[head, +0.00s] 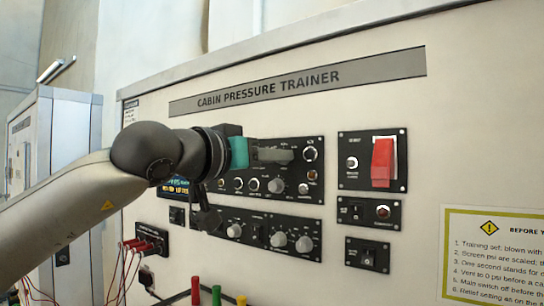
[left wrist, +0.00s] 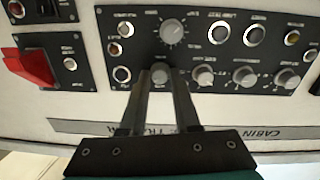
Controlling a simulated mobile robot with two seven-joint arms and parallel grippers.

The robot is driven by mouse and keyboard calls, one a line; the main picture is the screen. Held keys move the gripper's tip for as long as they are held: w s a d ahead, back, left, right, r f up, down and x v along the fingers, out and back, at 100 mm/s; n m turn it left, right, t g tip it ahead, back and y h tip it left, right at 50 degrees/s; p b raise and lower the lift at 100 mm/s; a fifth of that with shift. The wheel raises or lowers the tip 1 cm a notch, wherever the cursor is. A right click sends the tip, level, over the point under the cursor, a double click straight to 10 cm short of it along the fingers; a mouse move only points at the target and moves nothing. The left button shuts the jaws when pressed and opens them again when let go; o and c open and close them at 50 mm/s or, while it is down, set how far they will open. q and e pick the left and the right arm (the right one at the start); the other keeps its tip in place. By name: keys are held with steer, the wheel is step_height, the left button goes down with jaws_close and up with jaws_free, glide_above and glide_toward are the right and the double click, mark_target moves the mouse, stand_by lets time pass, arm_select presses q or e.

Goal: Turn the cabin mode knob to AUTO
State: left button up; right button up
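My left gripper (head: 276,155) reaches in from the left to the upper panel (head: 317,177) of the trainer. In the left wrist view, which is upside down, its two fingers (left wrist: 161,76) stand on either side of a small grey knob (left wrist: 160,76). Little or no gap shows between the fingertips and this knob; I cannot tell whether they press on it. My right gripper is not in view.
A larger knob (left wrist: 172,30) and more small knobs (left wrist: 244,76) sit close by on the same panel. A red switch cover (head: 383,162) is to the right. A lower panel (head: 267,234) carries more knobs. A notice (head: 490,258) is at the lower right.

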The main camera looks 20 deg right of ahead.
arm_select(q)
jaws_close()
stand_by(0.3)
steer(key=n+b, duration=1.2)
steer(key=n, duration=0.8)
steer(key=shift+f+t, duration=0.1)
steer(key=shift+t, duration=0.3)
steer(key=shift+n+b, duration=0.35)
steer(key=shift+n, duration=0.05)
